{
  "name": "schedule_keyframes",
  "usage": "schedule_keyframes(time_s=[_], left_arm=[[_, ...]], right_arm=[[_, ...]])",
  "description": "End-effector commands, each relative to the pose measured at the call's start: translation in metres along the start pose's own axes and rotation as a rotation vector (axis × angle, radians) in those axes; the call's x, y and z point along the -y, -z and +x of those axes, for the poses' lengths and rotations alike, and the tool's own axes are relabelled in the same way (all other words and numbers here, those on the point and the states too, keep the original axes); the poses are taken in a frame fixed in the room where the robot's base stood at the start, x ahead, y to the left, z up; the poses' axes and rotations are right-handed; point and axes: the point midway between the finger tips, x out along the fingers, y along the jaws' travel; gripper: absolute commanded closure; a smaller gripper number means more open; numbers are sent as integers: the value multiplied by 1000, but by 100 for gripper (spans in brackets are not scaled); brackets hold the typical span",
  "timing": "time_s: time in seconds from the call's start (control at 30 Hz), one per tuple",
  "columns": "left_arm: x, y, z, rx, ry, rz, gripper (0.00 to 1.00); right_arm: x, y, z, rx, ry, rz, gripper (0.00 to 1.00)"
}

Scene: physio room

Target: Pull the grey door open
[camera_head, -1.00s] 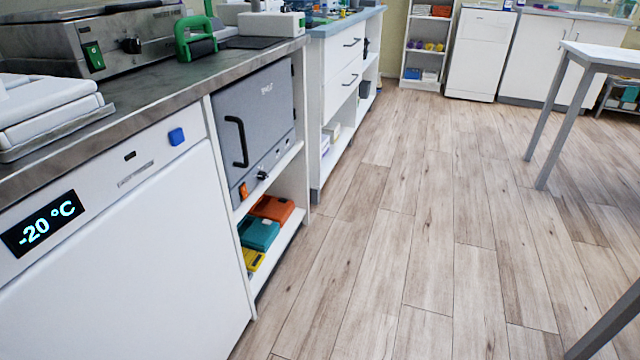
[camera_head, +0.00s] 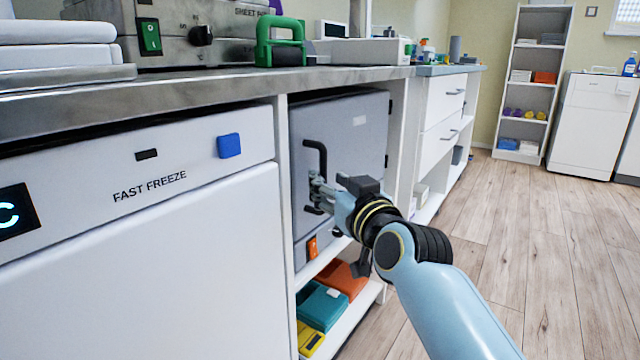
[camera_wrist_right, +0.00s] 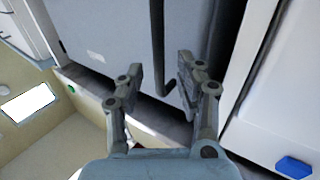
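The grey door (camera_head: 358,130) is the front of a box unit in the shelf bay under the counter, and it looks closed. It also shows in the right wrist view (camera_wrist_right: 105,30). Its black vertical bar handle (camera_head: 322,155) is on the door's left side. My right gripper (camera_head: 318,190) is at the lower part of the handle. In the right wrist view its two fingers (camera_wrist_right: 160,75) are apart, with the handle (camera_wrist_right: 158,45) between them; no clear contact shows. My left gripper is not in view.
A white freezer (camera_head: 150,270) with a blue button (camera_head: 229,146) stands just left of the door. Teal (camera_head: 322,305) and orange (camera_head: 343,279) boxes lie on the shelf below. The metal counter (camera_head: 200,88) overhangs above. Wooden floor (camera_head: 500,240) to the right is clear.

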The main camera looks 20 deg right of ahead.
Motion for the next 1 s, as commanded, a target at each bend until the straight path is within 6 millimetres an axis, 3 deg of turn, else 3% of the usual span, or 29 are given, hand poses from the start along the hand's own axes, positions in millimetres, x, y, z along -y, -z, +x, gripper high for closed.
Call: schedule_keyframes(time_s=[0.23, 0.6, 0.87, 1.0], left_arm=[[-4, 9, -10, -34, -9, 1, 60], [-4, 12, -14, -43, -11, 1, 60], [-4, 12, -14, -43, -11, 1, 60], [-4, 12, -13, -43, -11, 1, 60]], right_arm=[[0, -3, 35, 1, 0, 0, 64], [0, -1, 41, 2, 0, 0, 64], [0, -1, 41, 2, 0, 0, 98], [0, -1, 41, 2, 0, 0, 100]])
